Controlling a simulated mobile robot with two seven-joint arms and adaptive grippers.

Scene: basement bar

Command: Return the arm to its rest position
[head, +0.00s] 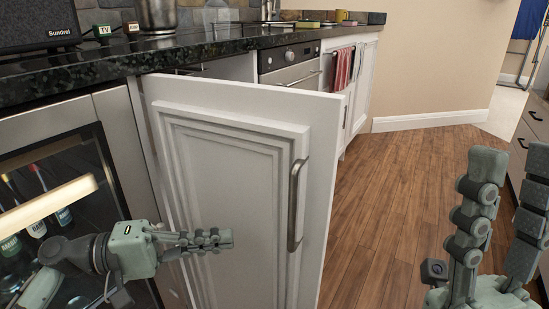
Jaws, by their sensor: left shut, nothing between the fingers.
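My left gripper (222,239) comes in from the lower left. Its fingers are shut with nothing between them, and they point right in front of the lower part of a white cabinet door (225,180). The door stands open, swung out from under the counter. Its metal handle (296,205) is to the right of my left fingertips, clear of them. I cannot tell whether the fingers touch the door panel. My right gripper (512,165) is at the lower right with its fingers pointing up, spread apart and empty, over the floor.
The dark stone counter (140,58) runs above the door and holds a speaker (38,22) and a metal pot (156,14). A glass-front fridge (60,190) with bottles is at the left. An oven (290,65) is behind. Drawers (532,130) stand at the right; the wood floor (400,180) between is clear.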

